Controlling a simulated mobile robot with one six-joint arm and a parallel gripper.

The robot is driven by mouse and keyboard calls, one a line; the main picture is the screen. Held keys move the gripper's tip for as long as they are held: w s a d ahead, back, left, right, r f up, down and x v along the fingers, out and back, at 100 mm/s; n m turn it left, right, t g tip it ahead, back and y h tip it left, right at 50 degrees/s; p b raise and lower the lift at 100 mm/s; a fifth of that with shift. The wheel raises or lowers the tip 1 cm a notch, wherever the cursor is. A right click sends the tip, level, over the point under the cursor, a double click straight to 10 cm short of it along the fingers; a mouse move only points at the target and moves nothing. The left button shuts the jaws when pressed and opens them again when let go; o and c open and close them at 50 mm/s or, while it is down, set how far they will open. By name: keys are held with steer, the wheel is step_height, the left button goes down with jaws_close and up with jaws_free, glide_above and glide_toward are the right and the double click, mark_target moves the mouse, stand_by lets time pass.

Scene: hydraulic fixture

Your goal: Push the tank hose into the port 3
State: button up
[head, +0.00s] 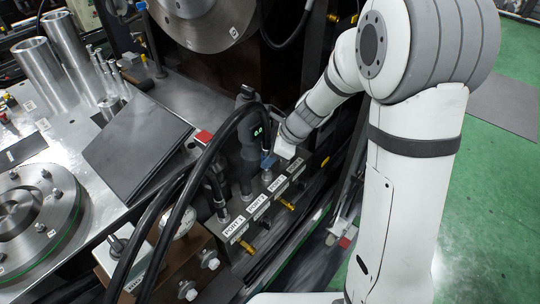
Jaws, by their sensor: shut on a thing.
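The manifold block (240,250) carries a row of white labels, PORT 1 to PORT 4, running up to the right. The PORT 3 label (278,185) is on its top edge, and the port 3 opening is hard to make out behind it. A black hose (207,155) arcs up from the lower left and comes down at my gripper (274,155); I take it to be the tank hose. My gripper is shut on its end, beside a small blue part (267,160), just above port 3. I cannot tell whether the hose end touches the port.
A dark gauge (249,140) with a green display stands upright close left of my gripper, by port 2. A second hose (212,185) runs to port 1. Brass fittings (287,204) stick out from the block's front. A grey sloped panel (137,145) lies left.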

steer(key=shift+f+b, duration=1.05)
steer(key=shift+f, duration=0.5)
stand_by(0.4)
steer(key=o, duration=1.1)
steer(key=shift+c, duration=0.2)
steer(key=s+d+r+n+h+p, duration=0.2)
steer(key=s+d+r+n+p, duration=0.3)
steer(key=r, duration=0.7)
steer(key=s+d+r+n+t+h+p, duration=0.1)
steer(key=s+d+r+n+h+p, duration=0.1)
steer(key=s+d+r+n+p, duration=0.3)
steer(key=s+d+r+n+h+p, duration=0.2)
steer(key=s+d+r+n+p, duration=0.3)
steer(key=r, duration=1.4)
steer(key=s+n+p, duration=0.4)
steer(key=n+p, duration=0.1)
steer(key=p, duration=0.3)
steer(key=shift+s+d+r+t, duration=0.2)
steer(key=shift+d+t, duration=0.1)
